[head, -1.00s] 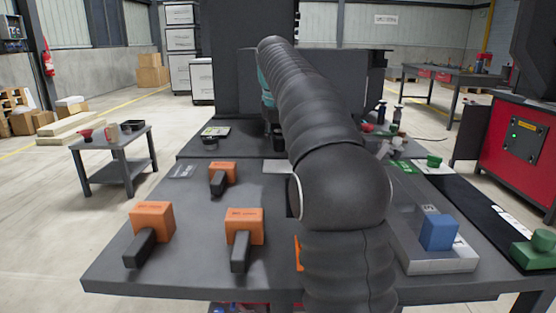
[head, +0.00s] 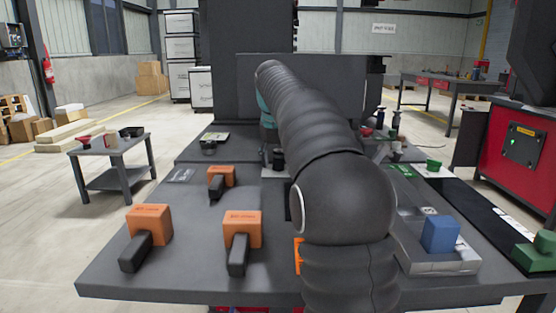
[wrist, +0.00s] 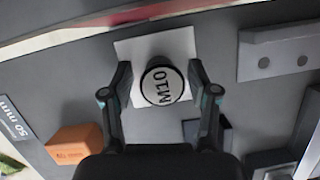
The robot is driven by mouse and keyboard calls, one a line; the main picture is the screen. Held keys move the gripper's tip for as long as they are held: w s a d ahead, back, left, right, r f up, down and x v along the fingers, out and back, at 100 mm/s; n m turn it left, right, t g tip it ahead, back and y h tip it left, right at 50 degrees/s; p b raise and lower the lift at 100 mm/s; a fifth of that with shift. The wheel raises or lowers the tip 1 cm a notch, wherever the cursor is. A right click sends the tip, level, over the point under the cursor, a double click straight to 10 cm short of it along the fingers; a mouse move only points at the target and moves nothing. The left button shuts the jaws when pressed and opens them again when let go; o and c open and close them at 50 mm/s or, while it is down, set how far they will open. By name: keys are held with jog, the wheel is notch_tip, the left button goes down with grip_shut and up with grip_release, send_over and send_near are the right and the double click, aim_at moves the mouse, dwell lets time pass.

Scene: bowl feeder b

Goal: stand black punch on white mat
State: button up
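The black punch (wrist: 162,83) shows from above in the wrist view, a round body with a white top marked M10. It stands upright over the white mat (wrist: 124,50). My gripper (wrist: 161,72) is open, with one finger on each side of the punch and a narrow gap showing at each side. In the head view the punch (head: 278,159) is a small dark shape at the mat (head: 272,173), partly behind my arm. My gripper (head: 271,140) is small and dark there. The underside of the punch is hidden.
Orange blocks with black handles (head: 242,228) stand on the left of the dark table. A grey tray (head: 440,266) with a blue block (head: 440,233) is at the right. In the wrist view an orange block (wrist: 75,144) lies left of my gripper.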

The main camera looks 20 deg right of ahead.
jog(key=p+v, duration=0.3)
jog(key=v, duration=0.9)
jog(key=shift+r, duration=0.15)
